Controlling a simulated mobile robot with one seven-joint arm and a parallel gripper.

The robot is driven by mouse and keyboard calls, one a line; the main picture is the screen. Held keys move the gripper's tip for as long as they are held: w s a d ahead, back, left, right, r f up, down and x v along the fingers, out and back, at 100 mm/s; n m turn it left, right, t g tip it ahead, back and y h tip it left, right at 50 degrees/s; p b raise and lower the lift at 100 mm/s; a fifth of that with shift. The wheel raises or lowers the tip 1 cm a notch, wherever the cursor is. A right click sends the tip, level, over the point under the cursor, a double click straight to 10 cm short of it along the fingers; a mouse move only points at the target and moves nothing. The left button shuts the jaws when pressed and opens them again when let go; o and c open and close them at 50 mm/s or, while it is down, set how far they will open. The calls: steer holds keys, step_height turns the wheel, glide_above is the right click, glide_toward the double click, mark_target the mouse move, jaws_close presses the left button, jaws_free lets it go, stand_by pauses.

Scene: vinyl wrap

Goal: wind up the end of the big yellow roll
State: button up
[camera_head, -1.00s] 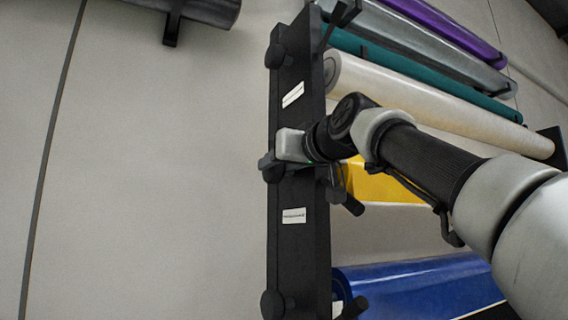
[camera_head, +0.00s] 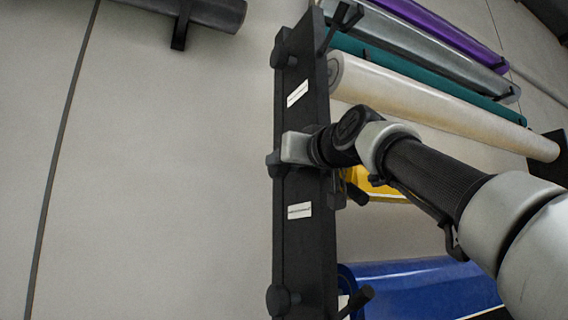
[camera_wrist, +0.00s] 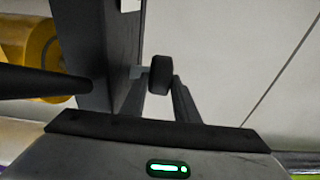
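The yellow roll (camera_head: 388,184) is in the middle of the rack, partly hidden behind my arm. In the wrist view its yellow end (camera_wrist: 22,50) shows at the left, behind the black post. My gripper (camera_wrist: 161,84) is at the black knob (camera_wrist: 160,73) on the post, level with the yellow roll. Its two fingers lie close on either side of the knob. I cannot tell whether they press on it. In the head view the gripper and this knob (camera_head: 273,163) overlap at the post. Any loose end of the roll is hidden.
The black post (camera_head: 306,245) bears more knobs above and below. Purple, grey, teal and cream (camera_head: 430,103) rolls lie above, and a blue roll (camera_head: 425,285) below. Black pegs stick out by the rolls. A dark roll (camera_head: 205,12) hangs at the upper left.

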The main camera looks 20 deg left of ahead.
steer(key=shift+o, duration=0.3)
steer(key=b+v, duration=1)
steer(key=v, duration=0.7)
steer(key=shift+d, duration=0.25)
steer(key=shift+r, duration=0.15)
